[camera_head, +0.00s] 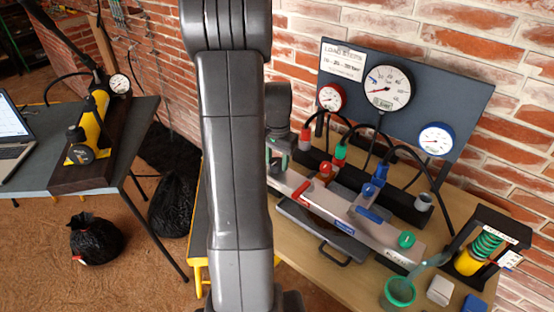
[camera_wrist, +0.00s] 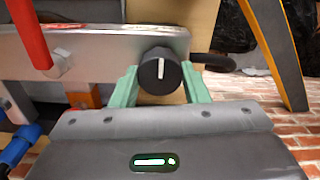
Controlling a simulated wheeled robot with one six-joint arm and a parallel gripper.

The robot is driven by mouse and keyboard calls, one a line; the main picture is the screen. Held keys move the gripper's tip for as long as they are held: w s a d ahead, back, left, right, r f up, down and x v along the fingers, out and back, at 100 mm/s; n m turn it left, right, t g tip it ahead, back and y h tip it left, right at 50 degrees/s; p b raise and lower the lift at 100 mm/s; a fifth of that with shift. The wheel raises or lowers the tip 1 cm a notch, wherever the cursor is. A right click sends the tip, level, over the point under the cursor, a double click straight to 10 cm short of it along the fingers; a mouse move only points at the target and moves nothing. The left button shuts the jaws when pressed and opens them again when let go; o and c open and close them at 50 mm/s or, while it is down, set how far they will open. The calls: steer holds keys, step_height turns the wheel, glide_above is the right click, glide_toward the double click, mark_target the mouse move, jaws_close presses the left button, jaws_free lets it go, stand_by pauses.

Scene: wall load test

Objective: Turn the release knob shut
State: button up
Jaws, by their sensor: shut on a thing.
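The release knob (camera_wrist: 160,70) is black and round with a white pointer line, which stands nearly upright in the wrist view. It sits at the right end of a silver manifold block (camera_wrist: 105,42), which also shows in the head view (camera_head: 385,243). My gripper (camera_wrist: 160,86) has its two green fingers on either side of the knob and is shut on it.
Red, green and blue valve fittings stand along the manifold, with a red lever (camera_wrist: 28,34) close by. A gauge panel (camera_head: 450,95) with three dials stands behind.

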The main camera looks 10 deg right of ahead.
mark_target(278, 161)
steer(key=shift+r, duration=0.1)
steer(key=o, duration=1)
step_height(278, 161, up, 14)
steer(key=shift+f, duration=0.15)
step_height(278, 161, down, 14)
stand_by(0.6)
